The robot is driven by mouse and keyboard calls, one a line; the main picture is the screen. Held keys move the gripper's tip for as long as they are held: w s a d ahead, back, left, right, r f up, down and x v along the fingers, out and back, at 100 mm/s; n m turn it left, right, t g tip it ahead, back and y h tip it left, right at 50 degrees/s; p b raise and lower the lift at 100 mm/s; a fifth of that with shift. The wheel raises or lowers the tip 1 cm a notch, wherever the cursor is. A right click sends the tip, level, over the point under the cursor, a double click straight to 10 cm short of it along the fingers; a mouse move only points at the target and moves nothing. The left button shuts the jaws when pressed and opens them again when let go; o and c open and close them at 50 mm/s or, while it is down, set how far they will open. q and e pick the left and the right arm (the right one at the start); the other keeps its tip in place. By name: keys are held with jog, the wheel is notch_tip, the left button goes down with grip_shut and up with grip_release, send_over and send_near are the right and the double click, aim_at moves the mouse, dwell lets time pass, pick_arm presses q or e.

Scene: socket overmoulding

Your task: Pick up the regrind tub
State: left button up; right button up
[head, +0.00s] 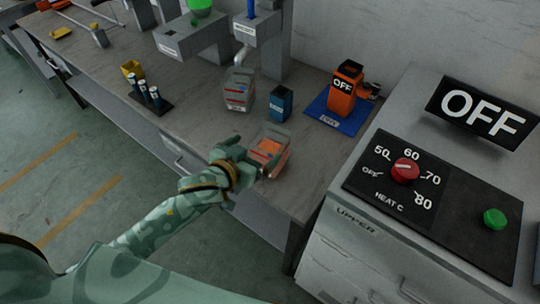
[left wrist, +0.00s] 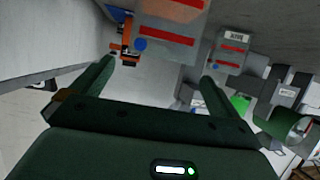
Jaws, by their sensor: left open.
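A grey tub (head: 282,162) with orange contents stands near the front edge of the workbench. A second grey tub (head: 239,88) with red stripes stands farther back; I cannot read on either which one is the regrind tub. My left gripper (head: 252,163) is at the left side of the near tub, open and empty, and overlaps it in the head view. In the left wrist view a grey tub (left wrist: 172,12) with a red stripe and blue dot lies beyond the parted fingers. Another red-striped tub (left wrist: 231,54) is farther off. My right gripper is not in view.
A blue container (head: 281,104) stands behind the near tub. An orange OFF container (head: 343,92) stands on a blue mat (head: 320,108). A heater panel (head: 430,195) borders the bench on the right.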

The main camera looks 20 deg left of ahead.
aim_at(277, 131)
pick_arm(q)
jog(key=b+x, duration=0.2)
jog(key=x, duration=0.6)
jog(key=shift+w, duration=0.4)
jog(key=shift+r, duration=0.1)
jog(key=c, duration=1.5)
